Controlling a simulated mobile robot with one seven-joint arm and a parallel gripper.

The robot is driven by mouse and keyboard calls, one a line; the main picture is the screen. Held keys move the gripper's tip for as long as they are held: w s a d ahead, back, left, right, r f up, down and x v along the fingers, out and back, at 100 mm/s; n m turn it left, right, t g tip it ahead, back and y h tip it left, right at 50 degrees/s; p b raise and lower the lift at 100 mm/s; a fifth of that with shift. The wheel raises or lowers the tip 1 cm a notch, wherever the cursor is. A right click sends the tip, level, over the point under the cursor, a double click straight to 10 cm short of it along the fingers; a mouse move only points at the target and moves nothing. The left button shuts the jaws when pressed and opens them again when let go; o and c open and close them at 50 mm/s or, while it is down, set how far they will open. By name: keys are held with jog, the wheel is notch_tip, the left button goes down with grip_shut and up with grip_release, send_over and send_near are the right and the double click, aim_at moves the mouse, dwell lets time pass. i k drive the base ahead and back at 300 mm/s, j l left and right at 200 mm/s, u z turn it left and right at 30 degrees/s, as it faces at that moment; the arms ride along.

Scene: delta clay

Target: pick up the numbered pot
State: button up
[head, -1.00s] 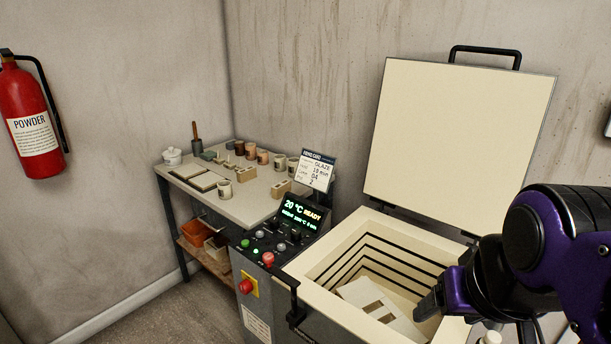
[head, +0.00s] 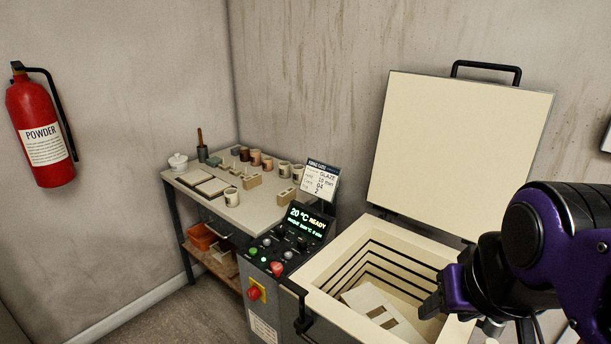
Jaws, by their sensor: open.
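Several small pots stand on the worktable against the far wall. A pale pot with a dark mark (head: 231,197) stands alone near the table's front edge. Other pots stand in a row behind it, among them a brown one (head: 255,157) and a pale one (head: 284,169). Any numbers on them are too small to read, so I cannot tell which is the numbered pot. My gripper (head: 433,304) is open and appears in front of the open kiln at the lower right, well away from the pots. No pot shows between its fingers, which are partly hidden.
The open kiln (head: 330,298) holds a pale slab with slots (head: 372,303). Its lid (head: 455,150) is up. A control panel (head: 285,240) and a firing card (head: 318,180) stand between kiln and worktable (head: 262,213). A fire extinguisher (head: 42,125) hangs left. Floor before the table is clear.

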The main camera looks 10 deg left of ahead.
aim_at(232, 198)
jog(key=k+j, duration=0.1)
jog(key=j, duration=0.25)
jog(key=k+j, duration=0.1)
jog(key=j, duration=0.3)
jog(key=j+u, duration=0.15)
jog(key=j, duration=0.65)
jog(key=i+j, duration=0.2)
jog(key=j, duration=0.2)
jog(key=i+j+u, duration=0.15)
jog(key=j, duration=0.25)
jog(key=i, duration=0.1)
